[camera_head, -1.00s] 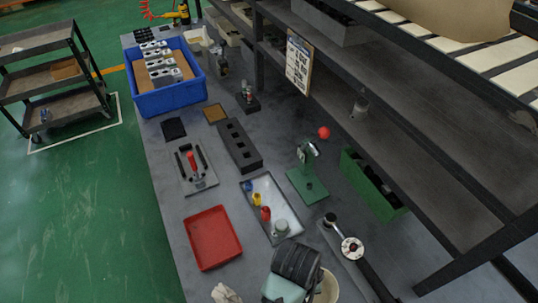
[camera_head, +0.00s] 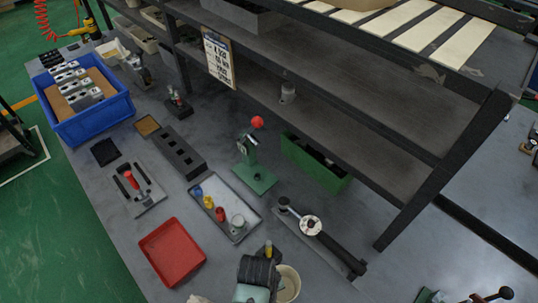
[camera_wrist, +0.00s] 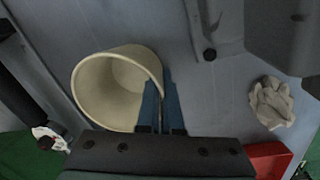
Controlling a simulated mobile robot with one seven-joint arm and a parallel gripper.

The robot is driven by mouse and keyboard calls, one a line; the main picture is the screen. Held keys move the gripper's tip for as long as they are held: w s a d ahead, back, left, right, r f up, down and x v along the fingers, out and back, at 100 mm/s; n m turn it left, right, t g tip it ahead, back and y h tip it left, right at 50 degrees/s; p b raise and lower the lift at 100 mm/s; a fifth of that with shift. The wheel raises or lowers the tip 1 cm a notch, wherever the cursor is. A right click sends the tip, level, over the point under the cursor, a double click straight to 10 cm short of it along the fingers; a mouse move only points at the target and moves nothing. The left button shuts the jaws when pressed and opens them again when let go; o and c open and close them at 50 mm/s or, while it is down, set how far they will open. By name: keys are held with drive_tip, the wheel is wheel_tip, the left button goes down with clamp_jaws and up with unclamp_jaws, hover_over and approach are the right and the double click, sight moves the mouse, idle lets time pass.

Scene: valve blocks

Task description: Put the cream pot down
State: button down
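The cream pot (camera_wrist: 112,92) is an open round tub, seen tilted from above in the wrist view. Its right wall lies between the two blue fingers of my gripper (camera_wrist: 160,108), which are closed on the rim. In the head view the cream pot (camera_head: 289,282) shows at the bottom edge, partly cut off and beside my dark wrist. My fingertips are hidden there. I cannot tell whether the pot's base touches the grey bench (camera_head: 225,268).
A red tray (camera_head: 172,252) lies left of my wrist. A grey tray with small coloured items (camera_head: 238,190) and a long dark tool with a round dial (camera_head: 310,226) lie behind the pot. A crumpled pale glove (camera_wrist: 272,102) lies nearby. A shelf frame (camera_head: 400,215) stands at right.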

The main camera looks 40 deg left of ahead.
drive_tip(key=c, duration=1.5)
unclamp_jaws()
drive_tip(key=shift+f, duration=0.2)
drive_tip(key=shift+c, duration=0.2)
drive_tip(key=o, duration=0.5)
drive_tip(key=shift+c, duration=0.2)
